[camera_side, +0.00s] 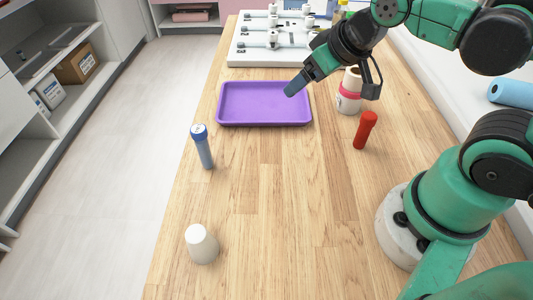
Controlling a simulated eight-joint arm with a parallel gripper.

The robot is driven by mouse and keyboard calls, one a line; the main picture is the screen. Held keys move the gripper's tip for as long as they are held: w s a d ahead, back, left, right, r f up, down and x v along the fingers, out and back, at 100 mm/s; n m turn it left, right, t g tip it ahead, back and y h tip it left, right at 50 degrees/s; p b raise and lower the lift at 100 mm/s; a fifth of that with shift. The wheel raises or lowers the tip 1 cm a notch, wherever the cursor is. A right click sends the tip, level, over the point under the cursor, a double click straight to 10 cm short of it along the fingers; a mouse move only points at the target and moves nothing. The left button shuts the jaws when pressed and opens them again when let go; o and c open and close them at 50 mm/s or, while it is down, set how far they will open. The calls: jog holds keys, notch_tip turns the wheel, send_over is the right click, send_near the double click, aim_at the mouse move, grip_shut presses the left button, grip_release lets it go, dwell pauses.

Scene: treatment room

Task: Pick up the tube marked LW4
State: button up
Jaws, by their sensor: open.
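A blue tube with a darker blue cap and a pale top (204,152) stands on the wooden table left of centre; a mark on its cap is too small to read. A red tube (362,135) stands on the right side of the table; no lettering is readable on it. I cannot tell which tube is marked LW4. My gripper (294,88) is open, with its blue-grey fingertips over the right part of the purple tray. It is apart from both tubes, and nothing shows between its fingers.
The empty purple tray (222,108) lies mid-table. Behind it is a white board with several fittings (262,57). A white cylinder with a pink band (349,104) stands right of the tray. A white cup-like object (201,245) stands at the front left. The front middle is clear.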

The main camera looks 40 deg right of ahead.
aim_at(201, 127)
jog(key=w+a+f+n+g+y, duration=0.1)
jog(key=w+a+n+y, duration=0.1)
jog(key=a+n+y, duration=0.1)
jog(key=w+a+f+n+g+y, duration=0.2)
jog(key=w+a+n+y, duration=0.1)
jog(key=n, duration=0.3)
jog(key=w+a+f+n+g+y, duration=0.1)
jog(key=w+a+n+y, duration=0.2)
jog(key=a+n+y, duration=0.1)
jog(key=shift+w+a+f+n+g+y, duration=0.15)
jog(key=shift+a+n+g+y, duration=0.15)
jog(key=shift+a+y, duration=0.45)
jog(key=n+y, duration=0.1)
jog(key=a+f+n, duration=0.1)
jog(key=shift+a+n+g+y, duration=0.1)
jog(key=shift+n+g+y, duration=0.2)
jog(key=shift+g+y, duration=0.1)
jog(key=shift+x, duration=2.8)
jog(key=shift+w, duration=0.1)
grip_shut()
